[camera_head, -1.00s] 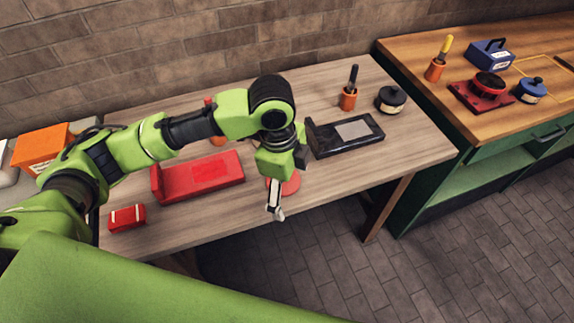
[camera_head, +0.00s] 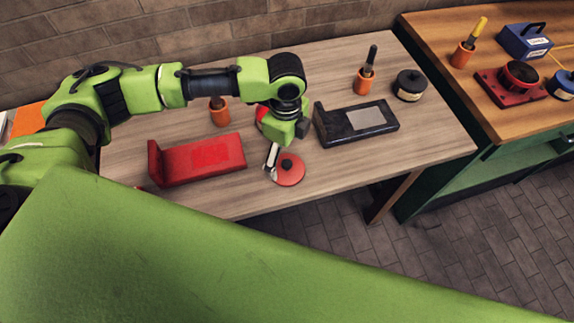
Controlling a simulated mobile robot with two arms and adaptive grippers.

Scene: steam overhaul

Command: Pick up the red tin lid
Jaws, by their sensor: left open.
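I cannot tell whether the fingers touch the lid. A red object (camera_head: 262,113), perhaps a tin, is mostly hidden behind my left wrist. My right gripper is not in view.
A red tray (camera_head: 197,160) lies left of the gripper and a black tray (camera_head: 380,117) right of it. Two orange cups (camera_head: 219,115) (camera_head: 363,83) and a dark tin (camera_head: 409,88) stand farther back. A green bench (camera_head: 510,150) is at the right.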

